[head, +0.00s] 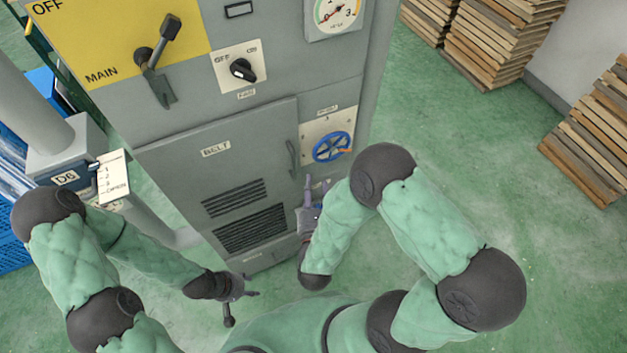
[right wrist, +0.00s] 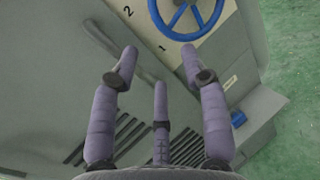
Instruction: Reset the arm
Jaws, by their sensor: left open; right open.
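My left gripper (head: 240,296) is at the lower left of the head view, low in front of the cabinet; it is open and empty. My right gripper (head: 314,190) is raised in front of the grey cabinet (head: 170,180), below the blue handwheel (head: 331,147). In the right wrist view its fingers (right wrist: 158,65) are spread apart with nothing between them. The handwheel also shows at the top of that view (right wrist: 187,14), beyond the fingertips and apart from them. The two arms are bent in front of my body.
The cabinet has a MAIN lever (head: 158,60), a small black knob (head: 242,69), a gauge (head: 336,12) and a BELT door (head: 215,160). A post with a D6 box (head: 66,170) and paper tag stands at left. Wood stacks (head: 590,140) stand at right. Green floor lies open between.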

